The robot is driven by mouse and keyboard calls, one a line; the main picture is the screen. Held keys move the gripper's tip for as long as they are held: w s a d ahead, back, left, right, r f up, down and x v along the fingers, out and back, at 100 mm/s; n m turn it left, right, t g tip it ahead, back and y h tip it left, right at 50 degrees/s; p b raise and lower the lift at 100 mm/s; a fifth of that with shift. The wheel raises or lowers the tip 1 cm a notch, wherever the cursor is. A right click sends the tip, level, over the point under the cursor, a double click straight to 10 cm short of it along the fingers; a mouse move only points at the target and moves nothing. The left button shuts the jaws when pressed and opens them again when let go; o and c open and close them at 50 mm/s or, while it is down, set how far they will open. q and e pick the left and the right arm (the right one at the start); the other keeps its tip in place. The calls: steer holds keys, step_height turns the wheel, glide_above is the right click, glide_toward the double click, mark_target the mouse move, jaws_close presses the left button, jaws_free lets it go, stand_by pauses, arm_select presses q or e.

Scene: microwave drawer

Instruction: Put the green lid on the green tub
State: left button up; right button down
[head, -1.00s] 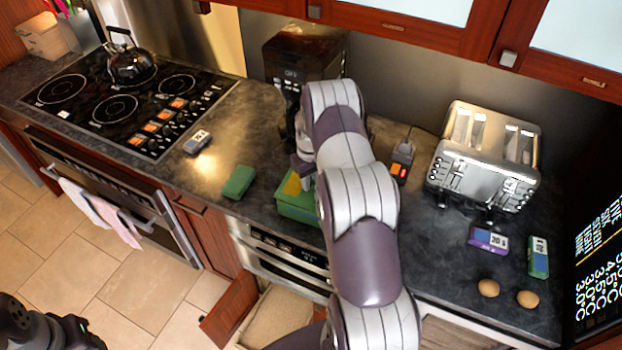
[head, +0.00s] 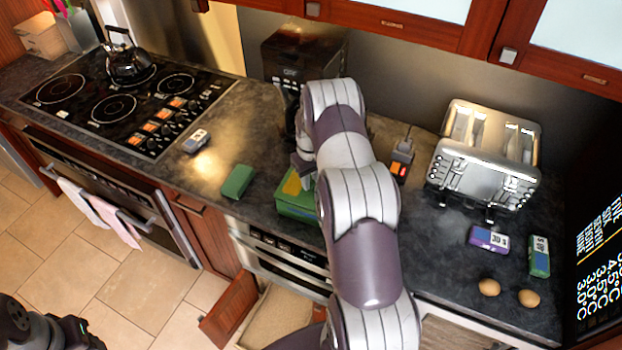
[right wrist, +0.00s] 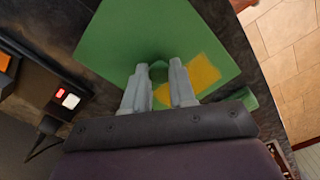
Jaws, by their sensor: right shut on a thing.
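The green tub (head: 296,208) stands on the counter near its front edge, partly hidden by my right arm. The green lid (right wrist: 125,42) shows large in the right wrist view as a flat green square with a yellow patch. My right gripper (right wrist: 159,75) is shut on a small green knob at the lid's middle. In the head view the lid (head: 287,192) is at the top of the tub. I cannot tell whether it rests on the rim or is just above it. My left gripper is not in view.
A green block (head: 238,182) lies just left of the tub. A coffee machine (head: 300,52) stands behind. A toaster (head: 487,155), small boxes (head: 489,239) and two brown eggs (head: 490,287) are to the right. A drawer (head: 270,318) stands open below.

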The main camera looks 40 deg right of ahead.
steer(key=shift+f, duration=0.1)
stand_by(0.3)
steer(key=shift+f+b, duration=0.2)
steer(key=shift+b, duration=0.15)
stand_by(0.4)
steer(key=shift+c, duration=1.8)
jaws_free()
steer(key=shift+r+p, duration=1.95)
steer(key=shift+r, duration=1.6)
